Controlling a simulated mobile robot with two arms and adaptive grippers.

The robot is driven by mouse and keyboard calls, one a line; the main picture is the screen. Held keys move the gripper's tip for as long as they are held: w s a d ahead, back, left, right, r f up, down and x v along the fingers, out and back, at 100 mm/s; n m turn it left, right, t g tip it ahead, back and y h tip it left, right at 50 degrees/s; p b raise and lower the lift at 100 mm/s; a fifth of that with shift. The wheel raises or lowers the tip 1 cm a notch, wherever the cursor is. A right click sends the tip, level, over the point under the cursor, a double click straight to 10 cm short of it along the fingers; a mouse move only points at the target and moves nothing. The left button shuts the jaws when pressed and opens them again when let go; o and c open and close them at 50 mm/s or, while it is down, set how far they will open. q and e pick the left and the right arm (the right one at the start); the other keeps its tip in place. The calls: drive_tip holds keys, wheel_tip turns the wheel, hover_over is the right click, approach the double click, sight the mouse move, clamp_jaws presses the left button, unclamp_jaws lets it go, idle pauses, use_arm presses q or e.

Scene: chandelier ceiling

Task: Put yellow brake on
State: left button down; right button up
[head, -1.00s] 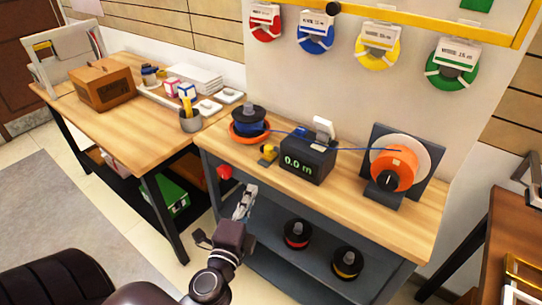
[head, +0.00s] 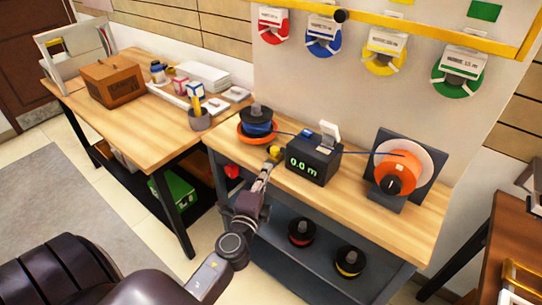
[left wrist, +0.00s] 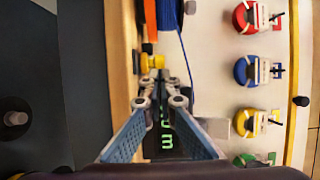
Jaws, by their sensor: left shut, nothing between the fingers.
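The yellow brake (head: 275,152) is a small yellow piece at the front edge of the bench, beside the orange turntable (head: 243,136) that carries a blue cable spool (head: 258,122). In the left wrist view the yellow brake (left wrist: 151,61) shows just beyond my fingertips. My left gripper (head: 267,168) is shut and empty, its tips just in front of the brake. It also shows in the left wrist view (left wrist: 158,77). I cannot tell whether the tips touch the brake. My right gripper is not in view.
A black meter reading 0.0 m (head: 313,164) stands right of the brake, with a blue cable running from the spool towards the orange reel (head: 395,174). Two spare spools sit on the lower shelf (head: 327,272). A red knob (head: 232,171) is on the bench's front.

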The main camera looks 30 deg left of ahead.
sight(279, 158)
use_arm(q)
drive_tip(key=x, duration=0.4)
drive_tip(key=shift+p, duration=0.35)
drive_tip(key=shift+w+a, duration=0.2)
drive_tip(key=shift+w, duration=0.5)
drive_tip(key=w, duration=0.4)
drive_tip(key=shift+d+b, duration=0.15)
drive_tip(key=shift+b, duration=0.2)
drive_tip(key=shift+s+r, duration=0.1)
